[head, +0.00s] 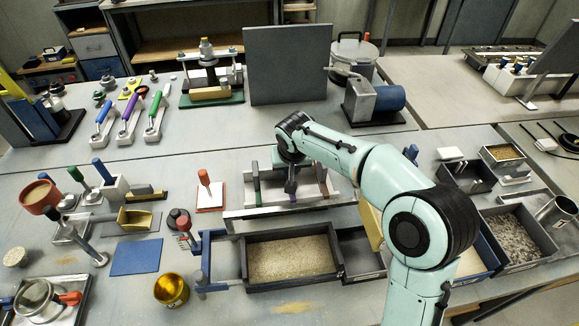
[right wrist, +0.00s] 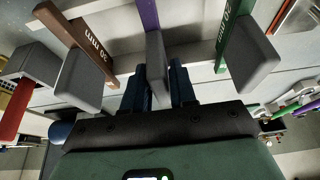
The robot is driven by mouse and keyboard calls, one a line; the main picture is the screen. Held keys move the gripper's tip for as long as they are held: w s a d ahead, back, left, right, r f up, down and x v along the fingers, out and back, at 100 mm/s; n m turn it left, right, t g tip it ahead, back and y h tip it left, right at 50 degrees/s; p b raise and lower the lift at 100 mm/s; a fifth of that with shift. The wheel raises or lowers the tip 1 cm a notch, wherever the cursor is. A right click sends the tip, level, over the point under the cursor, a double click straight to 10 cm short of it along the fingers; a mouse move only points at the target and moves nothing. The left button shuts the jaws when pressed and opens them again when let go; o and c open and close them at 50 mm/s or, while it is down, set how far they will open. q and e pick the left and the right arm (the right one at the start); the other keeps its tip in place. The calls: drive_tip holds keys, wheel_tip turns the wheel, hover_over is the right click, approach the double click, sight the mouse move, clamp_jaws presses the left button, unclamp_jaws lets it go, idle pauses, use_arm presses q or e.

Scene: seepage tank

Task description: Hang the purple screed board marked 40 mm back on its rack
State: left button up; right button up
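The purple screed board (head: 291,187) stands between the green board (head: 256,182) and the brown board (head: 322,178) at the pale rack (head: 306,192). I cannot tell whether it rests on the rack or hangs just clear of it. In the right wrist view the purple board (right wrist: 149,14) has a grey block-like grip between my two dark fingers; its marking is hidden. My right gripper (right wrist: 158,88) appears shut on that grip. It comes down over the rack from the right in the head view (head: 290,163). My left gripper is not in view.
The brown board (right wrist: 82,42) reads 30 mm and the green board (right wrist: 234,32) reads 20 mm, close on either side of my fingers. A sand-filled tank (head: 291,236) stands in front of the rack. A grey upright panel (head: 288,66) stands behind.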

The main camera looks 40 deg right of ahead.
drive_tip(key=o, duration=0.3)
drive_tip(key=p+v, duration=0.1)
drive_tip(key=v, duration=1.2)
drive_tip(key=shift+s+r, duration=0.1)
drive_tip(key=shift+r, duration=0.1)
